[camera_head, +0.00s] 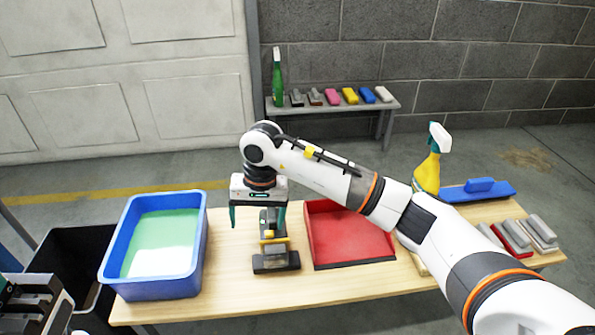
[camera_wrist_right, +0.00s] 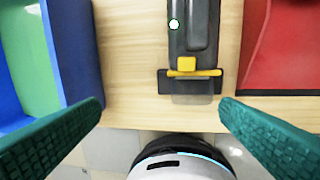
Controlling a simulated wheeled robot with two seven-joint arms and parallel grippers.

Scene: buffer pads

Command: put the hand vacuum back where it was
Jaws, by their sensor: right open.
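The hand vacuum (camera_head: 276,262), dark grey with a yellow part, lies on the wooden table between a blue tub and a red tray. It also shows in the right wrist view (camera_wrist_right: 195,40), with its yellow piece and clear-grey end toward the lower middle. My right gripper (camera_head: 257,218) is open above the vacuum's far part. In the right wrist view its teal fingers (camera_wrist_right: 161,103) are spread wide, with nothing between them. The gripper partly hides the vacuum's far end in the head view. My left gripper (camera_head: 38,305) is only partly in view at the lower left corner.
The blue tub (camera_head: 114,268) holds green-white liquid. The red tray (camera_head: 350,250) lies close right of the vacuum. A yellow spray bottle (camera_head: 427,172), a blue tool (camera_head: 500,194) and several pads (camera_head: 541,226) are at the right. A back bench (camera_head: 340,107) holds a green bottle (camera_head: 277,80) and pads.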

